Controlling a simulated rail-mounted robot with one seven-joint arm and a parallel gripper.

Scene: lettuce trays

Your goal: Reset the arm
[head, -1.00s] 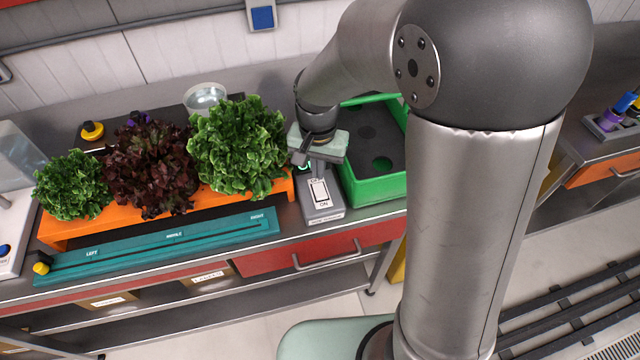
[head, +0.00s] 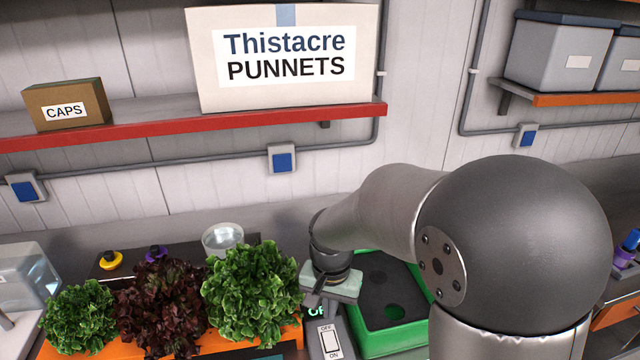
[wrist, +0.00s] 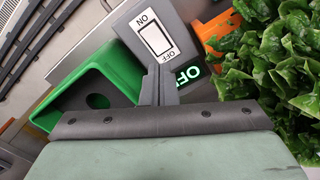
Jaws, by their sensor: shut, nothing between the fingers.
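My gripper (head: 318,297) is over the switch box, just left of the green tray in the head view. In the wrist view my gripper (wrist: 158,88) has its fingers together with nothing between them, close by the box. The switch box (head: 331,340) carries a white rocker marked OFF and ON; it also shows in the wrist view (wrist: 153,38). A lit green display on it reads OFF (wrist: 187,74). Whether the fingertips touch the box I cannot tell.
Two green lettuces and a dark red one (head: 158,305) stand in an orange tray (head: 225,343) to the left. The green tray (head: 385,343) with a dark holed insert is close on the right. A red shelf (head: 150,127) with boxes hangs behind.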

